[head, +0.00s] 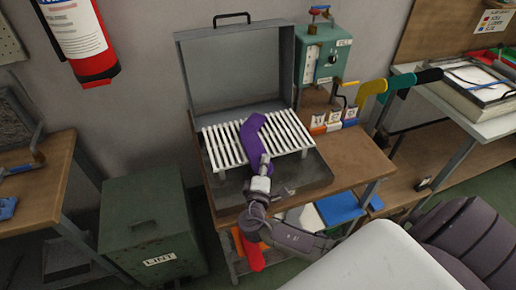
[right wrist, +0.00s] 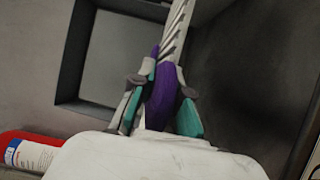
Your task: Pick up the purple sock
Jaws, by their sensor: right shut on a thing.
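The purple sock (head: 254,138) lies over the white slatted rack (head: 223,147) inside the open grey case. Its near end hangs toward my right gripper (head: 262,172). In the right wrist view the sock (right wrist: 161,92) sits between the two teal-padded fingers of the right gripper (right wrist: 161,98), which are shut on it. The rest of the sock runs away along the slats and is partly hidden by the fingers. My left gripper is not in view.
The case's raised lid (head: 237,68) stands behind the rack. A green box machine (head: 322,56) is to its right on the wooden bench (head: 350,160). Yellow, teal and black forms (head: 398,88) stick out at the right. A green lint bin (head: 148,225) stands at left.

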